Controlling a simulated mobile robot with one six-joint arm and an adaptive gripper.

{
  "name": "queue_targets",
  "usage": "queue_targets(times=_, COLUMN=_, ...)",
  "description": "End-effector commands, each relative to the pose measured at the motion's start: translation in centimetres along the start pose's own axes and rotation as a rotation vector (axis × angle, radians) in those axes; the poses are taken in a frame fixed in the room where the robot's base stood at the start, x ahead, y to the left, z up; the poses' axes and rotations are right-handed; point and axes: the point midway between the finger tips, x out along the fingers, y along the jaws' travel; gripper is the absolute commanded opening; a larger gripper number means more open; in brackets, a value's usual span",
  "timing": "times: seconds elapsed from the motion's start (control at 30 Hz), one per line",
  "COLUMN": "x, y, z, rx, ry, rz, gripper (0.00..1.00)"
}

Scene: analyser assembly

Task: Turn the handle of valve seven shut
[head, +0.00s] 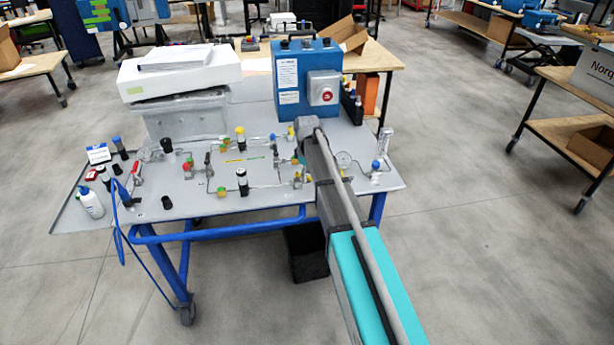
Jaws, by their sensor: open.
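A grey panel table (205,205) with a blue frame carries thin tubing, fittings and several small valves. A red-handled valve (136,171) stands at its left. A valve with a yellow cap (240,132) and a black-and-white fitting (242,181) stand near the middle. A blue-capped fitting (376,165) stands at the right. No number is readable, so I cannot tell which is valve seven or how its handle is set. My arm reaches over the right half of the panel and hides part of it. My gripper's fingers do not show; the arm's end covers that spot.
A blue box (305,84) with a red knob stands at the panel's back. A white case (180,73) is to its left. A white bottle (90,203) stands at the left edge. A black bin (306,252) is under the table. The floor in front is clear.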

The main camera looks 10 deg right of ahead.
Motion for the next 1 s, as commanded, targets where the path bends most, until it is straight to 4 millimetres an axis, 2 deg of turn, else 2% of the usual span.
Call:
queue_targets(times=0.2, x=-0.02, y=0.0, z=0.0, rx=0.0, ry=0.0, rz=0.0, gripper=0.57)
queue_targets(times=0.27, x=-0.02, y=0.0, z=0.0, rx=0.0, ry=0.0, rz=0.0, gripper=0.48)
queue_targets(times=0.5, x=-0.02, y=0.0, z=0.0, rx=0.0, ry=0.0, rz=0.0, gripper=0.03)
queue_targets(times=0.53, x=-0.02, y=0.0, z=0.0, rx=0.0, ry=0.0, rz=0.0, gripper=0.0)
queue_targets(times=1.0, x=-0.01, y=-0.17, z=0.01, rx=0.035, ry=0.0, rz=0.0, gripper=0.0)
